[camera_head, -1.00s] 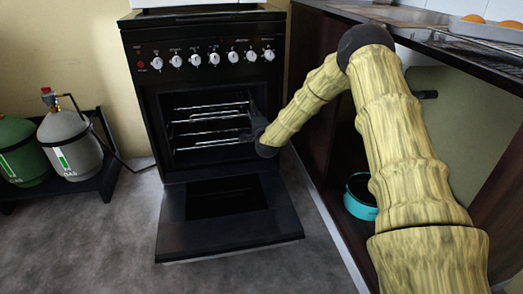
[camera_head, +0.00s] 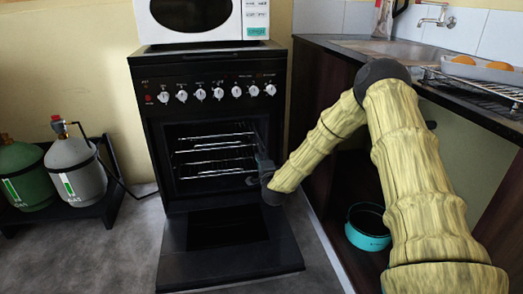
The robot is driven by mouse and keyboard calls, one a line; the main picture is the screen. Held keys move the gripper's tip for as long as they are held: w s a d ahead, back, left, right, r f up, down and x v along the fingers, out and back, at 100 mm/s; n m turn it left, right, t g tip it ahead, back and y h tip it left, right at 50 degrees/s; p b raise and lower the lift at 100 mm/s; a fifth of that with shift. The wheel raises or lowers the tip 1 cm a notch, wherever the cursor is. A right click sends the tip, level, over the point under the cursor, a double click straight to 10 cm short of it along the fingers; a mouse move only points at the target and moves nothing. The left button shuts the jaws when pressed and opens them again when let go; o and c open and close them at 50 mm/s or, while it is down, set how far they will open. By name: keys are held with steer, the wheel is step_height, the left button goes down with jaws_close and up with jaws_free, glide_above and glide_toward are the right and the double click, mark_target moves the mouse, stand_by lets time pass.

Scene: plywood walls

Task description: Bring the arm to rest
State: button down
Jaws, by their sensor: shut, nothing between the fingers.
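My arm comes in from the lower right, bends at a dark elbow joint and reaches down and left to the oven. My gripper (camera_head: 262,164) is at the right side of the oven opening. It is dark against the dark oven, so its fingers are hard to make out; it is shut with nothing in it. The black oven (camera_head: 215,130) has its door (camera_head: 228,262) folded down flat and open. Wire racks (camera_head: 215,150) show inside.
A white microwave (camera_head: 200,20) stands on the oven. Two gas bottles (camera_head: 75,170) stand on a rack at left. A teal pot (camera_head: 367,232) sits in the open cupboard at right. Above are a sink (camera_head: 385,52), a tray of round orange things (camera_head: 480,68) and a wire rack (camera_head: 480,92).

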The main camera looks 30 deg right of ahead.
steer(key=shift+p+v, duration=0.7)
steer(key=shift+v, duration=2.05)
steer(key=shift+r, duration=0.15)
